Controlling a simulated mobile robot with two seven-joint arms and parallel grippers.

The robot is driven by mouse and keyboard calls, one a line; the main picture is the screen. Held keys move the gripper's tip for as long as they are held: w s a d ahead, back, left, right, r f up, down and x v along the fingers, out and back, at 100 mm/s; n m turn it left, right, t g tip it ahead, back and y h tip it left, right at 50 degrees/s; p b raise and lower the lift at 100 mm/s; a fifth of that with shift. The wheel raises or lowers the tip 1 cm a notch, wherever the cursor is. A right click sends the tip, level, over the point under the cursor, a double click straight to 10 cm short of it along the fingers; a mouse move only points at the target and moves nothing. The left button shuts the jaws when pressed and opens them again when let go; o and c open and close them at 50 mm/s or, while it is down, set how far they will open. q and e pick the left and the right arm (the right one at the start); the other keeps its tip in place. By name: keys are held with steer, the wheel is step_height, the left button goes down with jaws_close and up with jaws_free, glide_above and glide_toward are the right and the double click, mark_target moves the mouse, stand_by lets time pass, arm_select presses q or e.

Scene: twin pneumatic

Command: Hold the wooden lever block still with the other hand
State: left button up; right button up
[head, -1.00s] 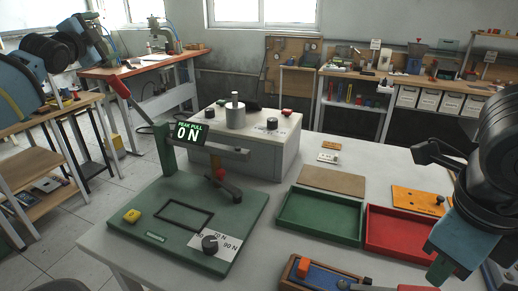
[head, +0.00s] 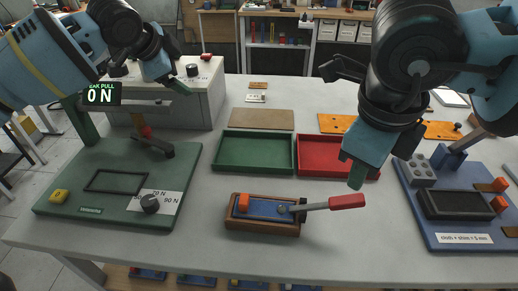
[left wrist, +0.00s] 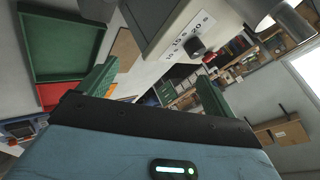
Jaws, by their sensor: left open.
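The wooden lever block (head: 262,226) lies on the table's front middle. It has a wooden frame, a blue top, an orange piece at its left and a metal lever with a red handle (head: 347,201) reaching right. My left gripper (head: 176,84) is up at the back left, beside the grey box and away from the block. Its green fingers stand wide apart and empty in the left wrist view (left wrist: 152,92). My right gripper (head: 357,172) hangs just above the red handle's right part, apparently not touching. Only one green fingertip shows, so its opening is hidden.
A green tray (head: 255,167) and a red tray (head: 310,174) lie behind the block. The green pull tester (head: 110,212) stands at left, reading 0 N. A blue board with a dark fixture (head: 450,240) is at right. Table around the block's front is clear.

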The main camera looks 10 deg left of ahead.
arm_select(q)
steer(key=s+d+f+m+g, duration=0.1)
steer(key=s+d+f+g, duration=0.1)
steer(key=s+d+f, duration=0.35)
steer(key=s+d+f+m+g, duration=0.1)
steer(key=s+d+f+g, duration=0.15)
steer(key=d, duration=0.65)
steer(key=m+g+y, duration=0.2)
steer(key=g, duration=0.2)
glide_above(259, 208)
step_height(259, 208, down, 3)
steer(key=shift+r, duration=0.2)
steer(key=shift+f, duration=3.9)
